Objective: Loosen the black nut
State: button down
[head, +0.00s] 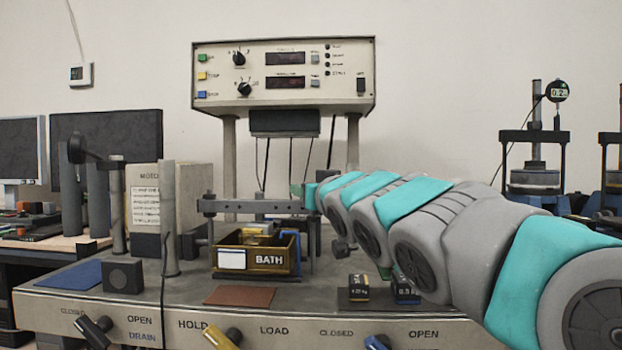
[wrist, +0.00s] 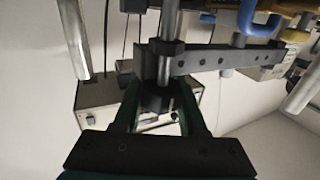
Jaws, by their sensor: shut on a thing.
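The black nut (wrist: 157,100) sits on a vertical metal rod (wrist: 170,20) beside a dark drilled crossbar (wrist: 205,60) in the wrist view. My gripper (wrist: 158,92) is shut on the nut, with one green finger on each side of it. In the head view my gripper (head: 305,192) is at the right end of the crossbar (head: 255,206), above the bath. The nut cannot be made out there, as my gripper and arm cover that spot.
A brown tray marked BATH (head: 270,262) stands under the crossbar. Small black weights (head: 358,287) lie on the bench to its right. A control box (head: 284,75) stands on posts behind. Coloured levers (head: 222,336) line the front panel.

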jog(key=shift+s+a+r+n+g+y+p, duration=0.1)
jog(key=shift+a+n+g+y+p, duration=0.15)
jog(key=shift+n+g+y, duration=0.35)
jog(key=shift+s+a+n+g+y+p, duration=0.1)
jog(key=shift+n+g+y+p, duration=0.2)
jog(key=shift+y, duration=0.6)
jog(key=shift+s+a+n+g+y, duration=0.1)
jog(key=shift+a+n+g+y, duration=0.05)
jog(key=shift+n+g+y, duration=0.75)
jog(key=shift+s+a+n+g+y, duration=0.15)
jog(key=shift+n+g+y, duration=0.55)
jog(key=shift+n+y, duration=0.35)
jog(key=shift+s+a+n+g+y, duration=0.1)
jog(key=shift+s+n+g+y, duration=0.05)
jog(key=shift+n+g+y, duration=0.75)
jog(key=shift+s+a+n+g+y, duration=0.1)
jog(key=shift+n+g+y, duration=0.45)
jog(key=shift+g, duration=0.65)
jog(key=shift+n+g, duration=0.4)
jog(key=shift+g, duration=0.1)
jog(key=shift+s+n+g+y, duration=0.2)
jog(key=shift+n+g+y, duration=0.1)
jog(key=shift+g, duration=0.4)
jog(key=shift+c, duration=2.3)
grip_release()
